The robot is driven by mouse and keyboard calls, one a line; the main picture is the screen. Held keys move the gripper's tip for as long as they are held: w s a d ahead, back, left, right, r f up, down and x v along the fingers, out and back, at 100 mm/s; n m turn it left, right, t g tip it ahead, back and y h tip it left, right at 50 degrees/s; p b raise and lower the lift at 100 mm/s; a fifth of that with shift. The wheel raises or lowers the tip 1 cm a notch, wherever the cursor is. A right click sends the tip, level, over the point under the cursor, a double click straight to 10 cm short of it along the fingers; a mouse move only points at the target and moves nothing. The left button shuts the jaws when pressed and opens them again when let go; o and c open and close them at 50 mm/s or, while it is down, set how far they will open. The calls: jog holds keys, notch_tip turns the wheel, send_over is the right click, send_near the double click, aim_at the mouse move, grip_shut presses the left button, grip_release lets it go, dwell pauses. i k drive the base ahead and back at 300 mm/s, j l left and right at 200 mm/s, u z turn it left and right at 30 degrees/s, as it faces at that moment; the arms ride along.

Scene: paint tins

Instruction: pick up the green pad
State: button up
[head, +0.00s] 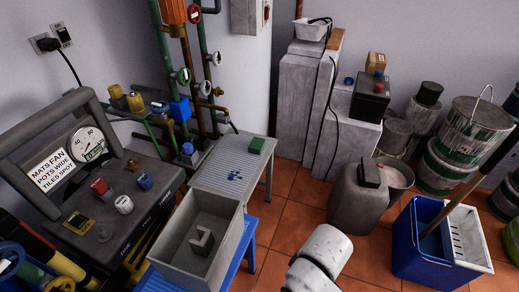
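A small dark green pad (256,145) lies flat near the far right corner of a light grey slatted side table (212,183). The pad looks like a low block, and its top and near side show. A white part of my arm rises at the bottom middle, to the right of and nearer than the table. My gripper is not visible, and nothing is seen touching the pad.
A grey open box (172,232) with a bracket-shaped piece (202,242) inside stands on a blue stool (240,262) before the table. Pipes with valves (182,76) rise behind. A grey canister (357,198) and blue bucket (428,240) stand right. Some tiled floor (305,192) is clear.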

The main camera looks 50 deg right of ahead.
aim_at(257, 145)
jog(key=i+l+z, duration=0.2)
jog(key=i+l, duration=0.2)
jog(key=i+l+z, duration=0.2)
jog(key=i, duration=0.25)
jog(key=i+l+z, duration=0.2)
jog(key=i+l, duration=0.15)
jog(key=i, duration=0.1)
